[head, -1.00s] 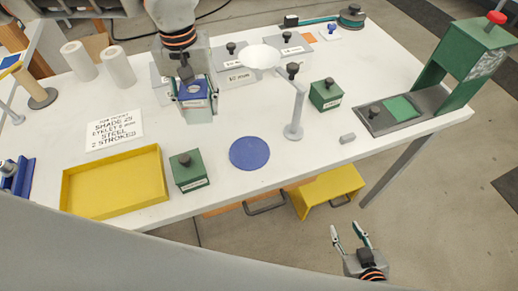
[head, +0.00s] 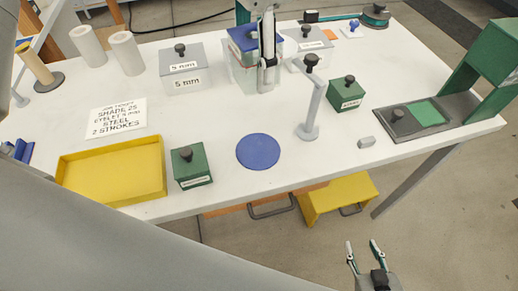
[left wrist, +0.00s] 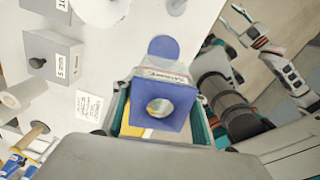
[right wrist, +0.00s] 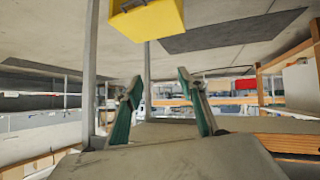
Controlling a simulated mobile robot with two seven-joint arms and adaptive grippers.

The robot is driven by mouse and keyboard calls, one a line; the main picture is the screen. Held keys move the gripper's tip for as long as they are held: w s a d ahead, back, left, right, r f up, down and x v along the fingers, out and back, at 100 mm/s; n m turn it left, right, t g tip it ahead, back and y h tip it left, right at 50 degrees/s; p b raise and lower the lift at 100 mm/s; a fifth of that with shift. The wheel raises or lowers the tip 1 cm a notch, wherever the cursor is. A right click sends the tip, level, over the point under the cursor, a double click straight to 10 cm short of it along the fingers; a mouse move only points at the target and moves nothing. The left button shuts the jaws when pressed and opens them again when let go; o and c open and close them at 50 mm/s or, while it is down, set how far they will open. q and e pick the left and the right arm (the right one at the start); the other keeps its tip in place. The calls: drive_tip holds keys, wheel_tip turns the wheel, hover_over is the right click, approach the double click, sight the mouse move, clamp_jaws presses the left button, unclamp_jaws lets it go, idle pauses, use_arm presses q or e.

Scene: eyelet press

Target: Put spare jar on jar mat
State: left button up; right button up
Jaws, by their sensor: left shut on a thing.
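My left gripper (head: 266,78) is shut on the spare jar (head: 241,70), a clear box with a blue top, and holds it over the back middle of the table.
A grey stand (head: 309,115) rises right of the mat. A green box (head: 190,166) and yellow tray (head: 112,172) lie left of it. Another green box (head: 345,93), a small grey block (head: 366,142) and the green press (head: 475,65) are to the right.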

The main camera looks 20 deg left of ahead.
use_arm(q)
drive_tip(key=shift+s+d+r+n, duration=0.35)
drive_tip(key=shift+n, duration=0.55)
drive_tip(key=shift+s+f, duration=0.1)
drive_tip(key=b, duration=0.2)
hover_over(258, 150)
drive_tip(key=shift+n, duration=0.3)
wheel_tip(258, 150, down, 15)
drive_tip(key=shift+f, duration=0.35)
drive_tip(key=shift+f+b, duration=0.4)
drive_tip(key=shift+f, duration=1.55)
drive_tip(key=shift+f, duration=0.15)
drive_tip(key=o, duration=1.1)
